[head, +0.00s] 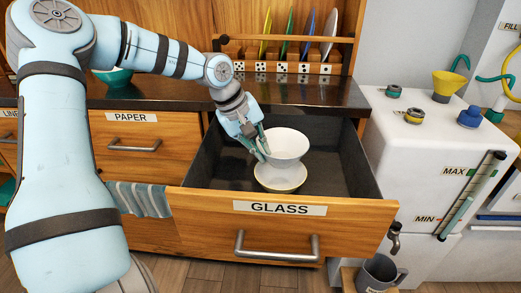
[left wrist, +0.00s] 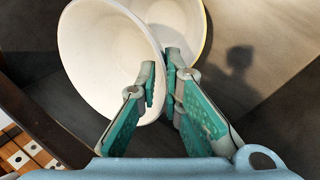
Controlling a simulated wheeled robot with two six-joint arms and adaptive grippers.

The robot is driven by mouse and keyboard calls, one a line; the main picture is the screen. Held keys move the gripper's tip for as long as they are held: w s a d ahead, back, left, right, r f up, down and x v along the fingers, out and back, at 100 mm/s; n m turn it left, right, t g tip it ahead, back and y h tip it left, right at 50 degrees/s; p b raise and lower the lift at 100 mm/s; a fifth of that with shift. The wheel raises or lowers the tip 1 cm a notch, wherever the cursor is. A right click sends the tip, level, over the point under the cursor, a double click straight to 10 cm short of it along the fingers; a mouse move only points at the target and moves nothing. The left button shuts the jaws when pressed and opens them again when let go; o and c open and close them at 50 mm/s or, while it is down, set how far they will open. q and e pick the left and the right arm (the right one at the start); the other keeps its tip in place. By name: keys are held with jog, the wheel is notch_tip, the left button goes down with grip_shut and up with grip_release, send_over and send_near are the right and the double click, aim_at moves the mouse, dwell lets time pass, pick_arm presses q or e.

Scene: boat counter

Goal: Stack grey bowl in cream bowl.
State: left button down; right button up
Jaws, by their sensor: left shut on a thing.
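The grey bowl (head: 289,141), pale and almost white, is held by its left rim over the open drawer. My left gripper (head: 263,146) is shut on that rim; the left wrist view shows its fingers (left wrist: 161,82) pinching the wall of the grey bowl (left wrist: 100,55). The cream bowl (head: 280,180), with a yellowish rim, stands on the drawer floor just below. The grey bowl hides part of its opening. In the left wrist view the cream bowl (left wrist: 182,18) shows behind and to the right. I cannot tell whether the bowls touch. My right gripper is out of view.
The drawer labelled GLASS (head: 216,201) is pulled out, with dark walls around both bowls and free floor beside them. The dark counter edge (head: 305,92) lies behind, with a plate rack (head: 290,68) on it. A white machine (head: 425,130) stands to the right.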

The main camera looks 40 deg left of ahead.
pick_arm(q)
jog(key=shift+f, duration=0.15)
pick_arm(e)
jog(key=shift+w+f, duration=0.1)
pick_arm(q)
jog(key=shift+f, duration=0.25)
jog(key=c, duration=1.8)
grip_release()
jog(key=shift+o, duration=0.2)
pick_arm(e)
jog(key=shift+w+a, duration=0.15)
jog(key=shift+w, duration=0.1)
